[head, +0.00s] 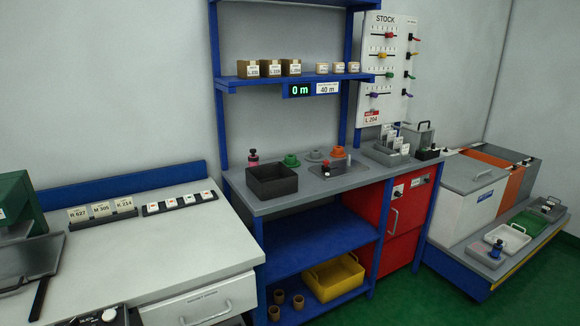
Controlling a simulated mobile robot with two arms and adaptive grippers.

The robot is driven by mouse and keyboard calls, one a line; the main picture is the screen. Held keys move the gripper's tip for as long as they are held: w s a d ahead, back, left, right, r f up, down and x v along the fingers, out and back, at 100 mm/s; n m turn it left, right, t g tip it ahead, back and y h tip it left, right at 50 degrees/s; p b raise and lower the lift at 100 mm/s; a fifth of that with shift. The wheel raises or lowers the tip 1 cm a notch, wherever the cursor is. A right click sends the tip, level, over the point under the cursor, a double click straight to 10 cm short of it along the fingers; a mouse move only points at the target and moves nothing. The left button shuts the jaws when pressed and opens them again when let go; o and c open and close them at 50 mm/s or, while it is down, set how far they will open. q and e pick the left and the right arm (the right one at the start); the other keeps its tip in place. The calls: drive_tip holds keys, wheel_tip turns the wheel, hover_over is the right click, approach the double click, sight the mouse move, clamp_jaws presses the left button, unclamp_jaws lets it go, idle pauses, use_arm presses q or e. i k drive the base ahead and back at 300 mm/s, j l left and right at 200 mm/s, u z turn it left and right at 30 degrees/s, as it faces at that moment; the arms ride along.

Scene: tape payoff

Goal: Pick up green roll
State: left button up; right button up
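A small green roll-like piece (291,160) sits on the grey workbench, behind the dark open box. A grey one (315,155) and an orange one (338,152) stand to its right. The stock board (376,70) on the wall carries small coloured pieces on pegs, including a green piece (409,75) on its right side; they are too small to tell in detail. Neither of my grippers is in view.
The dark open box (272,182) stands at the bench's front left. A dark grey block (328,170) is beside it. A shelf (300,81) with small boxes hangs above. A yellow bin (334,277) is below. The white counter (185,250) is partly clear.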

sight(291, 161)
drive_tip(key=i+l+z, duration=0.2)
drive_tip(key=z, duration=0.2)
drive_tip(key=i+z, duration=0.75)
drive_tip(key=i+j+z, duration=0.1)
drive_tip(key=i+z, duration=0.25)
drive_tip(key=i+l+u, duration=0.1)
drive_tip(key=i+u, duration=0.15)
drive_tip(key=i, duration=0.5)
